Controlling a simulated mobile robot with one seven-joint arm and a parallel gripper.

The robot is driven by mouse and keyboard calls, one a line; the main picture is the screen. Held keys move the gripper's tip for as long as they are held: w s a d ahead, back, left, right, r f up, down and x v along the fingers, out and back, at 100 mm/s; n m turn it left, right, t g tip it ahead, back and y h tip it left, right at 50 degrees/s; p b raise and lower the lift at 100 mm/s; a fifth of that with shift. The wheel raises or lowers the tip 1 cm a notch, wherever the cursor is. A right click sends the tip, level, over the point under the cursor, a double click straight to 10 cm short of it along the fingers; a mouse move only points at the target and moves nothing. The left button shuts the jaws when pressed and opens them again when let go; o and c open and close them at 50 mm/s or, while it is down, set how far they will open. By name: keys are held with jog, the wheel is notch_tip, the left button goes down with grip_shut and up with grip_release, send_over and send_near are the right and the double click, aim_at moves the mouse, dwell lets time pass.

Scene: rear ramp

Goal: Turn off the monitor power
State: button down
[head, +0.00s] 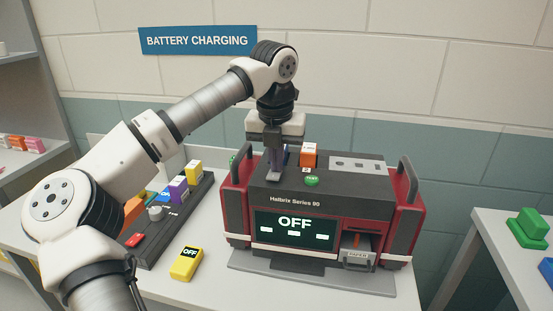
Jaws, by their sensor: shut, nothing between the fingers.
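The monitor (315,208), a black and red unit marked "Halbrix Series 80", stands on the table in the head view. Its dark screen (294,231) reads "OFF" above several small white labels. On its top are an orange block-shaped control (308,155) and a round green button (311,181). My gripper (278,174) points down over the left part of the monitor's top, left of these controls. Its fingers are shut and empty. I cannot tell whether the fingertips touch the top or what lies directly under them.
A yellow block marked "OFF" (186,263) lies left of the monitor. Behind it is a dark panel (160,247) with coloured blocks and a knob. A paper slot (357,256) is at the monitor's front right. Another table (500,235) with green blocks stands at right, across a gap.

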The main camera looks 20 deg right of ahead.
aim_at(274, 176)
jog(key=shift+s+f, duration=0.1)
jog(key=shift+f, duration=0.1)
jog(key=shift+s+a, duration=0.1)
jog(key=shift+a, duration=0.05)
jog(key=shift+s+a+r, duration=0.15)
jog(key=shift+s+a, duration=0.15)
jog(key=shift+s, duration=0.2)
jog(key=shift+r, duration=0.1)
notch_tip(274, 176, up, 5)
jog(key=p, duration=0.3)
jog(key=shift+s+a, duration=0.15)
notch_tip(274, 176, up, 9)
jog(key=s+b, duration=0.1)
jog(key=b, duration=0.1)
jog(key=shift+a, duration=0.3)
